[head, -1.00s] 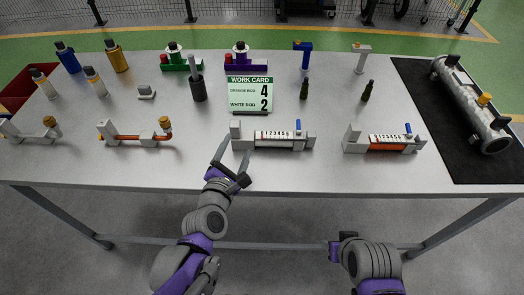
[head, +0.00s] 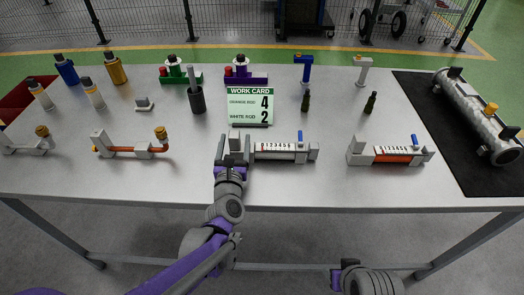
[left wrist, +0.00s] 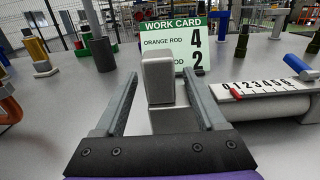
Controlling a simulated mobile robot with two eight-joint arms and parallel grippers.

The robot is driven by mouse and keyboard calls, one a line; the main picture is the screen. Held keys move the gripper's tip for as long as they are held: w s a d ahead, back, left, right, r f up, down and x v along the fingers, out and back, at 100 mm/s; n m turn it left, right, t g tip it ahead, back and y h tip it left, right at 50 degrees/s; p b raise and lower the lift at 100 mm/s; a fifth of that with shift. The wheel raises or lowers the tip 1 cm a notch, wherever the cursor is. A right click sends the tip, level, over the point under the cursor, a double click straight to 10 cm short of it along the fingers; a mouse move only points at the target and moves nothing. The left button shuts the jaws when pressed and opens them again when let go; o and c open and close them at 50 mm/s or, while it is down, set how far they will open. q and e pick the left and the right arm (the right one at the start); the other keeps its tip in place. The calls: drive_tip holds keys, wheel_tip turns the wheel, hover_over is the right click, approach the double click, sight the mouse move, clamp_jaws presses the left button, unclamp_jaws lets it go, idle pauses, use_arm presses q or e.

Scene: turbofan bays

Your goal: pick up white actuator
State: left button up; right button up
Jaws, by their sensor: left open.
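The white actuator (head: 285,152) lies at the front middle of the table, with a pale rod, a numbered scale and a blue lever. Its upright grey end block (head: 236,138) is at its left end. My left gripper (head: 234,146) is open at that block. In the left wrist view, its two fingers (left wrist: 158,78) stand either side of the block (left wrist: 157,70), with gaps visible. The scale (left wrist: 268,88) shows at the right there, with a red mark near its low end.
An orange-rod actuator (head: 390,155) lies to the right. A work card (head: 250,106) stands just behind the white actuator, reading orange rod 4, white rod 2. A pipe-like fixture (head: 128,148) is to the left. A large cylinder (head: 475,112) lies on a black mat (head: 430,110).

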use_arm(q)
drive_tip(key=w, duration=0.2)
drive_tip(key=shift+w+f, duration=0.1)
drive_tip(key=shift+w, duration=0.3)
clamp_jaws()
idle(1.1)
